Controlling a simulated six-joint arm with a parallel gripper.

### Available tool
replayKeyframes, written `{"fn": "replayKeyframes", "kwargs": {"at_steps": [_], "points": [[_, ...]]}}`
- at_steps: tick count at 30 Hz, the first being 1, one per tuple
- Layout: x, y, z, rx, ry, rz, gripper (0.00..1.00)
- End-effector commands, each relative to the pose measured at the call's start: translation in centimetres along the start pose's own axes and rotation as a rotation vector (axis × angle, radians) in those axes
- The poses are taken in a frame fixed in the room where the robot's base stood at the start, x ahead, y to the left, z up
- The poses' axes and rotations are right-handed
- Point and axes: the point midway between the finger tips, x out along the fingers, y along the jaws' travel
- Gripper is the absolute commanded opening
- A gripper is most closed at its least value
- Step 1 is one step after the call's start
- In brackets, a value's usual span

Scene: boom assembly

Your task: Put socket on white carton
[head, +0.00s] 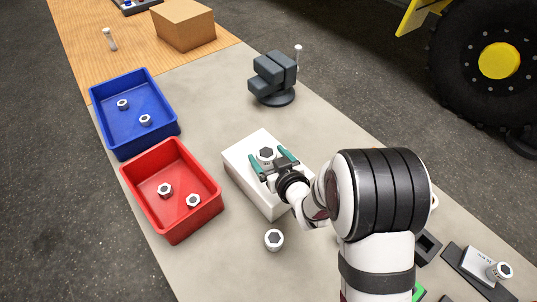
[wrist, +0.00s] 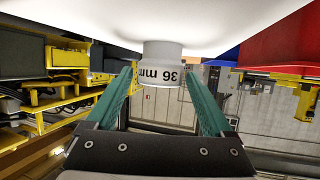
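A white socket (head: 267,155) with a dark hex opening stands upright on top of the white carton (head: 238,170). The wrist view shows the socket (wrist: 162,70), marked "36 mm", with its end against the carton's white top (wrist: 110,22); this view is upside down. My gripper (head: 272,160) is low over the carton. Its two green fingers are apart, one on each side of the socket, with small gaps showing between them and it. The fingers (wrist: 162,85) also show in the wrist view. My wrist hides part of the carton's near right end.
Another socket (head: 274,240) stands on the table just in front of the carton. A red bin (head: 180,228) and a blue bin (head: 115,147), each holding two small parts, are to the left. A dark grey vise-like fixture (head: 273,78) stands behind; a cardboard box (head: 183,25) is farther back.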

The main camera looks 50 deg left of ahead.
Motion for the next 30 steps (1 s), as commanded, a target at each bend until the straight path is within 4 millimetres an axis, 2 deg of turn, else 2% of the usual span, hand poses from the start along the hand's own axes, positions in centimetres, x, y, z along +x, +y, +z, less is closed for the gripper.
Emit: {"fn": "replayKeyframes", "kwargs": {"at_steps": [11, 14, 21, 24, 30], "points": [[-0.3, 0.1, -0.4, 0.000, 0.001, 0.001, 0.94], [-2.2, 0.1, -0.4, 0.001, 0.000, 0.003, 0.94], [-8.7, 0.1, -0.4, 0.001, 0.000, 0.004, 0.94], [-10.7, 0.1, -0.4, 0.000, 0.001, 0.003, 0.94], [-12.2, 0.0, -0.3, 0.000, 0.000, 0.000, 0.94]]}}
